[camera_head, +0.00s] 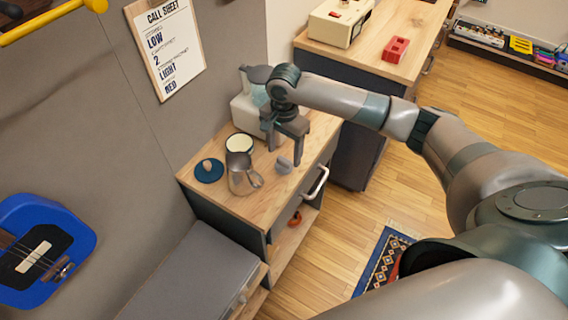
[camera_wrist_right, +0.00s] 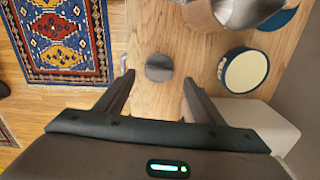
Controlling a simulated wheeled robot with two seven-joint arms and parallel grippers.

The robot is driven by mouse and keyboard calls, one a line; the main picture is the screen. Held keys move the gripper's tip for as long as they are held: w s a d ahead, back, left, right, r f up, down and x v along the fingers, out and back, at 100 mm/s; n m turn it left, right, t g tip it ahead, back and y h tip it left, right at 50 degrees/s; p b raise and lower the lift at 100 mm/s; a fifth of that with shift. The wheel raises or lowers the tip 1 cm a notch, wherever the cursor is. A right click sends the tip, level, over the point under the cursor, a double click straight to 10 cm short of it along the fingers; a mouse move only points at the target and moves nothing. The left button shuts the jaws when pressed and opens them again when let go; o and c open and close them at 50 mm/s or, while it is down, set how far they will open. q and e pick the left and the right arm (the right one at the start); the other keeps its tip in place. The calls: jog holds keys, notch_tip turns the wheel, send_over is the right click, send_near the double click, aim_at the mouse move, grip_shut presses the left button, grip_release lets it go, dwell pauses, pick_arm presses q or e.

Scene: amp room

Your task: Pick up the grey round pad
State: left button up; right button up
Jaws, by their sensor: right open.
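The grey round pad (camera_wrist_right: 159,68) lies on the wooden cabinet top, close to its front edge. In the head view the pad (camera_head: 284,165) shows just below my right gripper (camera_head: 284,155). In the right wrist view my right gripper (camera_wrist_right: 158,88) is open, with its two fingers apart and the pad between and just beyond their tips. Nothing is held. I cannot tell the exact height of the fingertips above the wood. My left gripper is not in view.
A metal pitcher (camera_head: 241,174), a cream-topped round tin (camera_head: 239,143) and a dark blue disc (camera_head: 209,171) with a small knob stand left of the pad. A pale machine (camera_head: 245,108) stands behind. A drawer handle (camera_head: 316,183) juts from the cabinet front.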

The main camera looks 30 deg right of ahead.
aim_at(285, 158)
jog(key=shift+s+f+p, duration=0.15)
jog(key=shift+f+p, duration=0.5)
jog(key=shift+f, duration=1.45)
jog(key=c, duration=1.1)
